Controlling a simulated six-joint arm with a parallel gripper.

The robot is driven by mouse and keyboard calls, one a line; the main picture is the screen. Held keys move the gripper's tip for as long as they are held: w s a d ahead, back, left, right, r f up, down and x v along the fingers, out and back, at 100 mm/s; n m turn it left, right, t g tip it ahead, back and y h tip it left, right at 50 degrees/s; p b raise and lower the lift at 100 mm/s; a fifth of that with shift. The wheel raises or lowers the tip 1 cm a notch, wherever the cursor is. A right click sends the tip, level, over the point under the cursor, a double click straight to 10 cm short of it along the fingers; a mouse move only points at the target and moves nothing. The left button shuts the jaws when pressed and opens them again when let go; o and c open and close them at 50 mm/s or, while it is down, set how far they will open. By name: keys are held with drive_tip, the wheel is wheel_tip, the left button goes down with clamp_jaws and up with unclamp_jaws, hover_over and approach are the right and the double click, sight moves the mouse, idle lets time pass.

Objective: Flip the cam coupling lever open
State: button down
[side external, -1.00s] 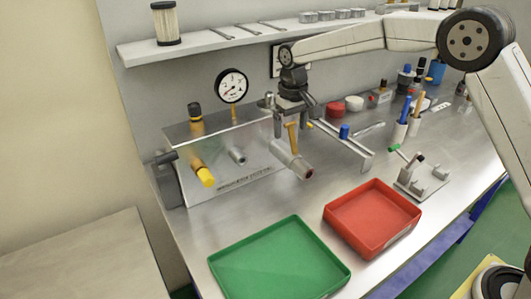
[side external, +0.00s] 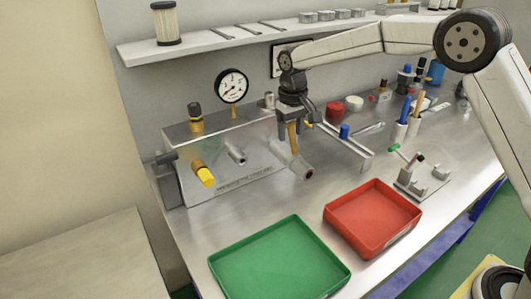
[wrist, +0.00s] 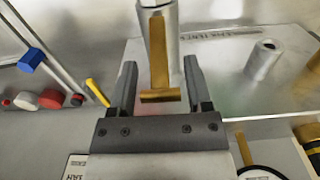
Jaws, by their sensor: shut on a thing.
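The brass-coloured cam lever (side external: 292,133) stands up from the grey cylindrical coupling (side external: 301,165) on the front right of the metal manifold box (side external: 235,180). In the wrist view the lever (wrist: 158,50) runs along the coupling (wrist: 172,20), and its crossbar end lies between my fingers. My gripper (side external: 293,119) is above the coupling, pointing down, around the upper end of the lever. In the wrist view my gripper (wrist: 160,72) has one finger on each side of the lever and is shut on it. The exact contact is hard to see.
A yellow-tipped fitting (side external: 204,175) and a bare metal stub (side external: 236,155) are left of the coupling. A rail with a blue knob (side external: 345,131) is close on the right. Green (side external: 280,262) and red (side external: 372,218) trays lie in front.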

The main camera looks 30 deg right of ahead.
drive_tip(key=shift+s, duration=0.1)
drive_tip(key=shift+s+r+t, duration=0.1)
drive_tip(key=shift+s+t, duration=0.45)
drive_tip(key=shift+t, duration=0.6)
drive_tip(key=shift+s+r+t, duration=0.1)
drive_tip(key=shift+s+t, duration=0.4)
drive_tip(key=shift+t, duration=0.65)
unclamp_jaws()
drive_tip(key=shift+r, duration=0.1)
drive_tip(key=shift+v, duration=3.85)
drive_tip(key=shift+s, duration=0.1)
